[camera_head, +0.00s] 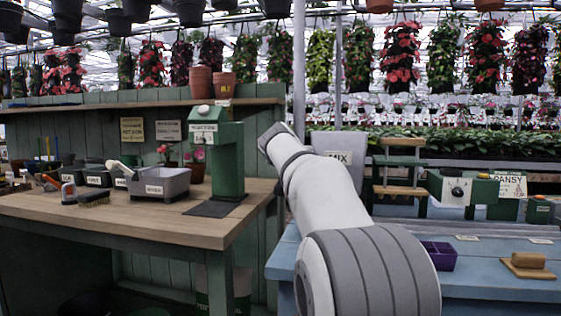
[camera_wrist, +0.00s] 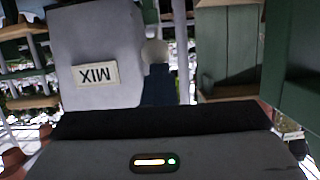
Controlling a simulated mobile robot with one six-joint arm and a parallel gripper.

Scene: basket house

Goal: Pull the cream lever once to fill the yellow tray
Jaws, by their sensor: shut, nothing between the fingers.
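A round cream knob (camera_wrist: 155,52) on a dark blue part shows in the wrist view, beside the grey MIX bin (camera_wrist: 100,45). I cannot tell for certain that it is the cream lever. In the head view a green dispenser (camera_head: 228,160) stands on the wooden bench with a small cream knob (camera_head: 204,109) near its top. I see no yellow tray in either view. My gripper (camera_wrist: 160,122) is shut and empty, its body across the bottom of the wrist view. The cream knob appears beyond it, apart. In the head view my arm hides part of the MIX bin (camera_head: 337,146).
A green machine with a dial (camera_head: 457,190) stands behind.

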